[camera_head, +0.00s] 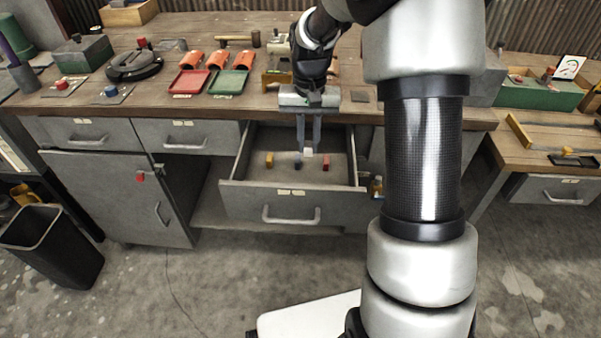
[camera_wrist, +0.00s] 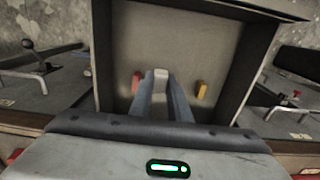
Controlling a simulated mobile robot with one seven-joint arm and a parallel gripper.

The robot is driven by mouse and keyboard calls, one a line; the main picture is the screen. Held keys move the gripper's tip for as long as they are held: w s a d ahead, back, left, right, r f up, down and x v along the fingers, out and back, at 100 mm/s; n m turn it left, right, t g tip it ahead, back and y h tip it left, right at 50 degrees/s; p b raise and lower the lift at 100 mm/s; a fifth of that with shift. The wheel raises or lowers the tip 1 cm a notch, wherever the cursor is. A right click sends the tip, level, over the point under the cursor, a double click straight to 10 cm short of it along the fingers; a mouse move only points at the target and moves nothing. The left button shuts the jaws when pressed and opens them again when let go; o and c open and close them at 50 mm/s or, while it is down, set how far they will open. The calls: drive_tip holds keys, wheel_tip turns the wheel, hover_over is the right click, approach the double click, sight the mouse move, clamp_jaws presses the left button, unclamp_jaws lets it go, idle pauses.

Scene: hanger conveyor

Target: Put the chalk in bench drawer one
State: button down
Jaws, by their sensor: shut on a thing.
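My gripper (camera_head: 309,148) points down into an open grey bench drawer (camera_head: 291,204). It is shut on a small white block, which looks like the chalk (camera_head: 308,152). In the wrist view the chalk (camera_wrist: 161,74) sits between the fingertips (camera_wrist: 163,82), with the drawer floor (camera_wrist: 180,40) behind it. I cannot tell whether the chalk touches the floor. A yellow block (camera_head: 269,160) and a red block (camera_head: 326,163) lie in the drawer, on either side of the gripper. The drawer's label is too small to read.
Two shut drawers (camera_head: 82,135) (camera_head: 183,137) are to the left, above a cabinet door (camera_head: 122,197). Red (camera_head: 188,83) and green (camera_head: 229,82) trays stand on the bench top. A black bin (camera_head: 52,243) is on the floor at left.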

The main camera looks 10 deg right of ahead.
sight(307, 179)
wheel_tip(307, 179, down, 9)
drive_tip(key=shift+f+b, duration=0.15)
drive_tip(key=shift+b, duration=0.95)
drive_tip(key=shift+f, duration=0.2)
drive_tip(key=c, duration=1.7)
unclamp_jaws()
drive_tip(key=shift+o, duration=0.2)
